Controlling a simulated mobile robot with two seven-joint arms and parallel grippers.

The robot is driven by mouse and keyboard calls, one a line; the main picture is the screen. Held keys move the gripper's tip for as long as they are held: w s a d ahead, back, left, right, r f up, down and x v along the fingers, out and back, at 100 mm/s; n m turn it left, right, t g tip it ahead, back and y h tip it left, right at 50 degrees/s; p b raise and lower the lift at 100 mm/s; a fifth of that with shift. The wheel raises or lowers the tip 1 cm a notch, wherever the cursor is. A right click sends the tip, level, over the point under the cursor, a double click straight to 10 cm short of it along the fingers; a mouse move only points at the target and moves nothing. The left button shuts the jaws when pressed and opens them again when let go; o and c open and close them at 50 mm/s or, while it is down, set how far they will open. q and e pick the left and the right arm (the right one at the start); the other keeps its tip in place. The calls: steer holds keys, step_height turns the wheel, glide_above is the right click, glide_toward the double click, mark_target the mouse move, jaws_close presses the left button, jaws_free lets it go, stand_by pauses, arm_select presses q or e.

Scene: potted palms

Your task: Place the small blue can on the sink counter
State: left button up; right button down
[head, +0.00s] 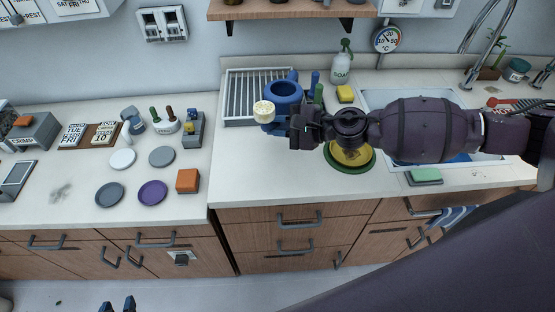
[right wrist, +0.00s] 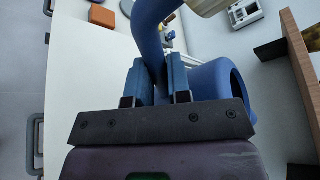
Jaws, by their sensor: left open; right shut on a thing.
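The small blue can (head: 284,101), a watering can with a cream spout end (head: 264,110), is in front of the drying rack in the head view. My right gripper (head: 281,127) is shut on its curved blue tube. The right wrist view shows the tube (right wrist: 148,35) between the two fingers (right wrist: 163,78), with the open blue body (right wrist: 215,85) beside them. The can is over the sink counter (head: 270,180); I cannot tell whether it touches it. My left gripper (head: 118,305) is open and empty at the bottom left, in front of the cabinets.
The drying rack (head: 240,97) stands behind the can. A soap bottle (head: 341,66) stands behind. The left counter holds several plates and an orange box (head: 187,181). The counter's front left is clear.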

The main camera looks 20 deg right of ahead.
steer(key=shift+f+b, duration=1.05)
steer(key=shift+f, duration=4.95)
steer(key=shift+f, duration=0.2)
steer(key=c, duration=1.1)
jaws_free()
steer(key=shift+o, duration=0.2)
steer(key=shift+r, duration=0.1)
steer(key=shift+r, duration=0.15)
steer(key=b+v, duration=0.1)
steer(key=v, duration=0.4)
steer(key=b+v, duration=0.1)
steer(key=v, duration=0.4)
steer(key=shift+s+d, duration=0.25)
steer(key=shift+d, duration=0.05)
steer(key=shift+s+d+r, duration=0.15)
steer(key=shift+s+d, duration=0.25)
steer(key=shift+d, duration=0.1)
